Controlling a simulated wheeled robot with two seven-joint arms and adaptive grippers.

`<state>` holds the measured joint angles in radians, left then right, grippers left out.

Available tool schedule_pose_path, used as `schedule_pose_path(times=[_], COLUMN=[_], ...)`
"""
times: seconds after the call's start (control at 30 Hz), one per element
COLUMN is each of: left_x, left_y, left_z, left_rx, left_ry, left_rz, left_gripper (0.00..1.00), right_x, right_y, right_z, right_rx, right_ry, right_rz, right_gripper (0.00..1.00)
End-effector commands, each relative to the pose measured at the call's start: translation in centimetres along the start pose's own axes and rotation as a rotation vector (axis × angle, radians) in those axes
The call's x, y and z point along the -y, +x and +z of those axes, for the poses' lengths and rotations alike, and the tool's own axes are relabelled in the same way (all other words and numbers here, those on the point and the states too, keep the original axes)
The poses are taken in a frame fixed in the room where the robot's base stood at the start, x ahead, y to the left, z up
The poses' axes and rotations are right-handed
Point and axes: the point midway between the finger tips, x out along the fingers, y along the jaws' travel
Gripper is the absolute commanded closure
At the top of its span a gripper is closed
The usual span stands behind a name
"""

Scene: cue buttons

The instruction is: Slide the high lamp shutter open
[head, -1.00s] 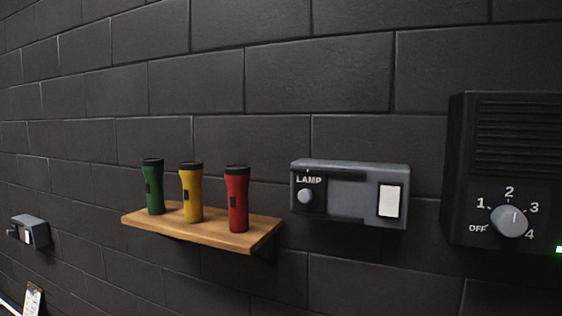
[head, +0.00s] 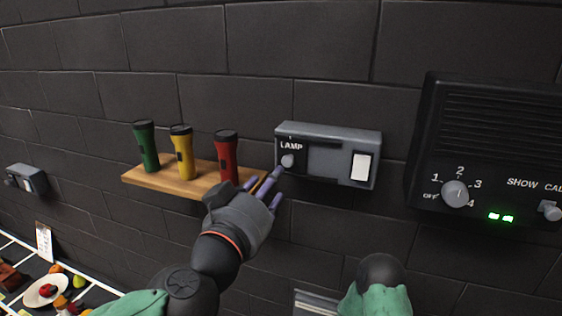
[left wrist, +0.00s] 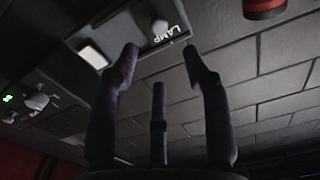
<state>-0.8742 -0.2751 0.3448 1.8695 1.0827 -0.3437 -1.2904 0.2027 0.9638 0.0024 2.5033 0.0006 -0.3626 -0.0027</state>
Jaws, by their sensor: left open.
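The high lamp box (head: 345,132) is a grey wall unit with a black shutter panel (head: 291,146) marked LAMP at its left end. A round grey knob (head: 288,161) sits on the panel. A dark recess and a white rectangular switch (head: 361,166) lie to the right. My left gripper (head: 270,187) is open and empty, its purple fingers just below the knob; contact cannot be told. In the left wrist view, the knob (left wrist: 160,27) shows beyond the open fingers (left wrist: 160,62). My right gripper is out of view.
A wooden shelf (head: 143,176) with green, yellow and red flashlights stands left of my gripper, close to it. A black panel (head: 490,140) with a dial is at right. A similar small grey box (head: 30,178) is at far left, above a table with food.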

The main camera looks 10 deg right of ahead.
Motion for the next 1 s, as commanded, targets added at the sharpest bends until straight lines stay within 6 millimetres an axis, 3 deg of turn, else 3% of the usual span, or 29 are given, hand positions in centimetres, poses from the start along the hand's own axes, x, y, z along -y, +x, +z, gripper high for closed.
schedule_pose_path(times=[0.3,0.5,0.93,0.97,1.0], left_x=[0.1,0.0,0.1,0.1,0.1], left_y=[5.8,8.2,9.1,9.1,9.1], left_z=[0.2,0.1,0.1,0.1,0.1], left_rx=[0.002,0.002,0.000,0.001,0.000], left_ry=[0.000,-0.001,-0.001,-0.001,-0.001], left_rz=[-0.001,0.000,-0.001,-0.001,-0.001], left_gripper=[0.53,0.53,0.53,0.55,0.67], right_x=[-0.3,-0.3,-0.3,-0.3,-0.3], right_y=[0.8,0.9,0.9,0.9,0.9], right_z=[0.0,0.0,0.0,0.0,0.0], right_rx=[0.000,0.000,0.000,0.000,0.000], right_ry=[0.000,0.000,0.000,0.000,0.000], right_rz=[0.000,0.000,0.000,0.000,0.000], right_gripper=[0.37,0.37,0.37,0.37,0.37])
